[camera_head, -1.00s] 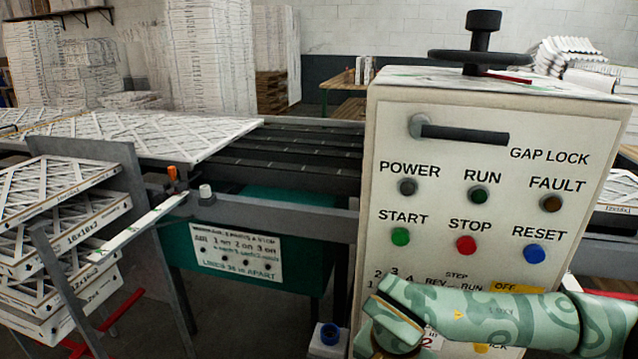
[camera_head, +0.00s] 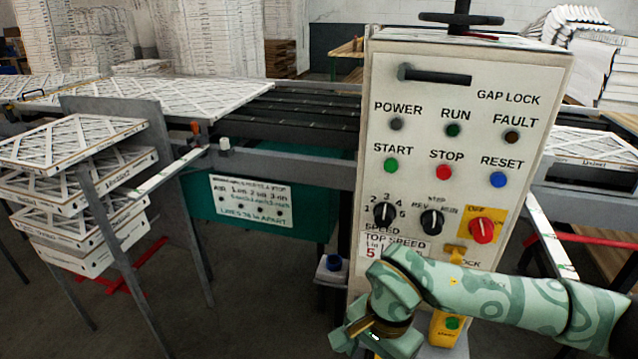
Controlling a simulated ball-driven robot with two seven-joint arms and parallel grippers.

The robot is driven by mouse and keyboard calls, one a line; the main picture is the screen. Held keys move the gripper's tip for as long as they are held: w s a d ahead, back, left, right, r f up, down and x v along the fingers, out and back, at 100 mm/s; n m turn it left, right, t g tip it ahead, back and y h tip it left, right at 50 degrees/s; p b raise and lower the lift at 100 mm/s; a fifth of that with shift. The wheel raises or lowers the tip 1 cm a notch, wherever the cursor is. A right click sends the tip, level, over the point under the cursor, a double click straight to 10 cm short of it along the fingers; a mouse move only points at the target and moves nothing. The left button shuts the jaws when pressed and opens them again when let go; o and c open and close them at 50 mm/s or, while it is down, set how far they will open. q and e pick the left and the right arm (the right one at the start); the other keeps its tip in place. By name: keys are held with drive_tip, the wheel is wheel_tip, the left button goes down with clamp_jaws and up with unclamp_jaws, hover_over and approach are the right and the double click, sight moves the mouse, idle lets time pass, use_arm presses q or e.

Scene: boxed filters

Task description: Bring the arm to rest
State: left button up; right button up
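My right arm, patterned in green, comes in from the right in front of the lower part of the control box (camera_head: 540,110). Its hand end with the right gripper (camera_head: 376,338) hangs low at the bottom edge of the picture, in front of the box's lower left corner. The fingers are hard to make out, and I cannot tell whether they are open or shut. I see nothing clearly held. My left gripper is not in view.
The box face carries a red stop button (camera_head: 443,172), several other buttons and knobs, and a red switch (camera_head: 481,230). A conveyor (camera_head: 300,112) with filters runs behind. Stacked filters (camera_head: 75,190) stand at left. Open floor (camera_head: 260,310) lies left of the box.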

drive_tip(key=w+a+f+m+y+p, duration=0.1)
drive_tip(key=a+f+m+y, duration=0.4)
drive_tip(key=a+m+y, duration=1.05)
drive_tip(key=d+f+m+t+h, duration=0.7)
drive_tip(key=d+f+m+t, duration=0.7)
drive_tip(key=m, duration=1.1)
drive_tip(key=s+d+f+m+g+h, duration=0.4)
drive_tip(key=s+d+f+m, duration=0.3)
drive_tip(key=s+f, duration=0.4)
drive_tip(key=s+d+f+m+g+h+p, duration=0.1)
drive_tip(key=s+d+f+m+g+h, duration=0.3)
drive_tip(key=s+d+f+m, duration=0.3)
drive_tip(key=s+d+f+g, duration=0.1)
drive_tip(key=s+f, duration=0.4)
drive_tip(key=s, duration=0.5)
drive_tip(key=shift+s+d, duration=0.3)
drive_tip(key=shift+s, duration=0.1)
drive_tip(key=shift+o, duration=0.2)
drive_tip(key=s+d+f+m+g+h, duration=0.1)
drive_tip(key=s+m+g, duration=0.3)
drive_tip(key=s, duration=1.2)
drive_tip(key=shift+d+f+h, duration=0.25)
drive_tip(key=shift+d+h, duration=0.1)
drive_tip(key=shift+d, duration=0.3)
drive_tip(key=shift+s+m, duration=0.35)
drive_tip(key=shift+s, duration=0.1)
